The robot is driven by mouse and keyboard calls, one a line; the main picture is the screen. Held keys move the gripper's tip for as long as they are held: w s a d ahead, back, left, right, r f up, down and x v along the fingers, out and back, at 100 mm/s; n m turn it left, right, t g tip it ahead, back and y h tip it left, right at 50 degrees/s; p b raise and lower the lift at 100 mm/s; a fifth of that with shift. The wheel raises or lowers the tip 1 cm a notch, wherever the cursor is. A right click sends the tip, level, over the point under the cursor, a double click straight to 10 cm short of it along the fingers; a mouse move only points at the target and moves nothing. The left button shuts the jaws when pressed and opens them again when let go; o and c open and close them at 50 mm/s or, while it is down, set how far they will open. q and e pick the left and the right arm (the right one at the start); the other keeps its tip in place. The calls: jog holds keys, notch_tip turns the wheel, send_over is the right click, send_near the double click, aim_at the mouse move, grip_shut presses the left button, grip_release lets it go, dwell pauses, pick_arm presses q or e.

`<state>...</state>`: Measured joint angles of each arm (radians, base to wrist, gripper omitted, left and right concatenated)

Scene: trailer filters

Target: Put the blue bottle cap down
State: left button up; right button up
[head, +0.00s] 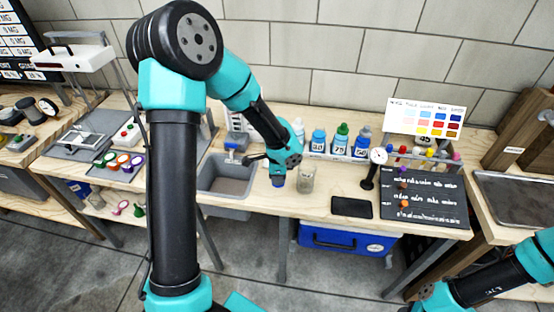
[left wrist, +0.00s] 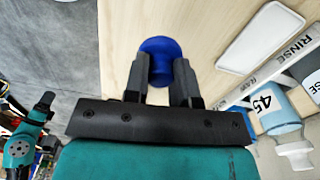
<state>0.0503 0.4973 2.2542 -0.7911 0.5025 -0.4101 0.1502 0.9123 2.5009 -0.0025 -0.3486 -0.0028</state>
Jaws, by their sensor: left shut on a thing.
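The blue bottle cap (left wrist: 160,47) is between the two dark fingers of my left gripper (left wrist: 158,80) in the left wrist view, with the pale wooden bench behind it. In the head view my left gripper (head: 278,174) points down over the bench, between the sink and a clear jar (head: 306,179). The blue cap (head: 278,181) shows at its tip; I cannot tell whether it touches the wood. My right arm (head: 490,272) comes in at the lower right; its fingers are not clearly visible.
Several labelled bottles (head: 318,141) stand in a rack at the back. A grey sink (head: 224,177) is left of the gripper. A dial gauge (head: 377,157), black pad (head: 352,208) and dark board (head: 436,200) are to the right. Bare wood (head: 290,208) lies in front.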

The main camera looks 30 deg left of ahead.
pick_arm(q)
jog(key=w+a, duration=0.2)
jog(key=w, duration=0.1)
jog(key=w+a+f, duration=0.1)
jog(key=w+a, duration=0.1)
jog(key=w, duration=0.2)
jog(key=w+a, duration=0.3)
jog(key=w, duration=0.1)
jog(key=shift+w+f, duration=0.1)
jog(key=shift+f, duration=0.05)
jog(key=shift+w+a, duration=0.15)
jog(key=shift+w, duration=0.15)
jog(key=shift+f, duration=1.8)
jog(key=shift+f, duration=0.1)
jog(key=o, duration=0.9)
notch_tip(320, 180, up, 12)
jog(key=shift+r, duration=0.15)
